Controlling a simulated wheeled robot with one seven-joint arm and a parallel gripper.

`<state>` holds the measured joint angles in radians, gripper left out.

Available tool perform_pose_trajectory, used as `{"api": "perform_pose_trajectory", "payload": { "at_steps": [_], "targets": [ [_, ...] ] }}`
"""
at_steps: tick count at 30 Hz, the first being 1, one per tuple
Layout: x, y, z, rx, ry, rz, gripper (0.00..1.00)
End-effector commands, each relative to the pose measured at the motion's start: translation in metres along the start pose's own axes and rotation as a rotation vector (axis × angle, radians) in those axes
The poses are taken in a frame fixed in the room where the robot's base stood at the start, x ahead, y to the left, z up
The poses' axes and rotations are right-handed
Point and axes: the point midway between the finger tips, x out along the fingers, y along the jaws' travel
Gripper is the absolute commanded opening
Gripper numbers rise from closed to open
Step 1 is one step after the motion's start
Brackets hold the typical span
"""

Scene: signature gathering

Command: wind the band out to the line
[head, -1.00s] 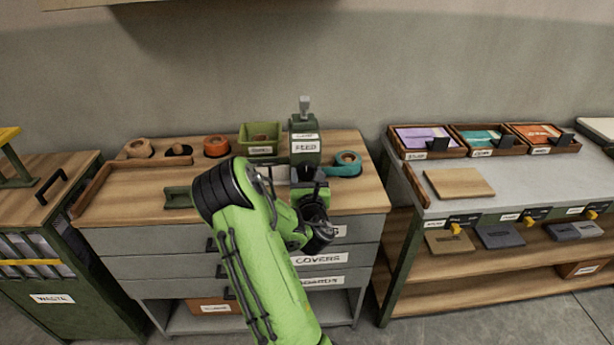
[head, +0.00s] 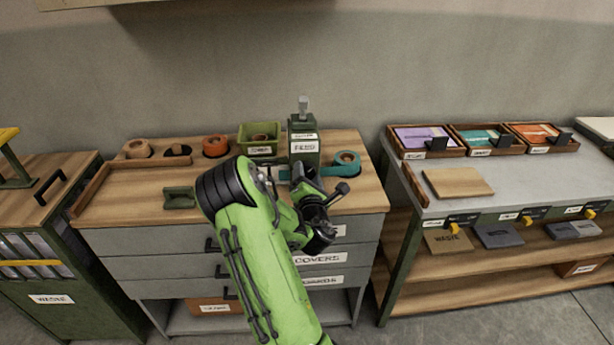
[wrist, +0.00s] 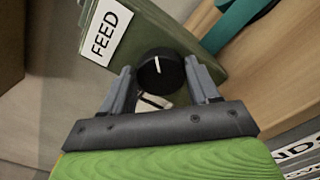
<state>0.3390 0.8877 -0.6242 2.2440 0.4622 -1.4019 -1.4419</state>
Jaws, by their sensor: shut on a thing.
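The feed box (head: 304,148) is a dark green block labelled FEED at the back right of the wooden bench top. A black knob (wrist: 172,72) with a white mark is on its front, seen in the wrist view. My gripper (wrist: 160,68) is shut on the knob, one finger on each side. In the head view my gripper (head: 298,178) is in front of the box, and my arm hides the knob. The teal band roll (head: 348,158) is right of the box, with its band running to the box. A short teal strip (head: 284,175) shows on the box's left. I cannot make out the line.
A green tray (head: 259,136) is left of the box, then an orange roll (head: 215,145) and a tan roll (head: 137,148). A small green holder (head: 179,197) stands on clear bench. A grey bench (head: 480,205) is to the right.

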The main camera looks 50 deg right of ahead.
Motion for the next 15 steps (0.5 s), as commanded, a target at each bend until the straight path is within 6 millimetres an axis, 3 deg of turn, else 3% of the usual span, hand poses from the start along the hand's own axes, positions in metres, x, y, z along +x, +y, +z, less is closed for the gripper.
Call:
{"api": "perform_pose_trajectory", "payload": {
  "at_steps": [15],
  "targets": [
    [-0.0002, -0.0031, -0.0003, 0.492, 0.000, -0.001, 0.30]
  ]
}}
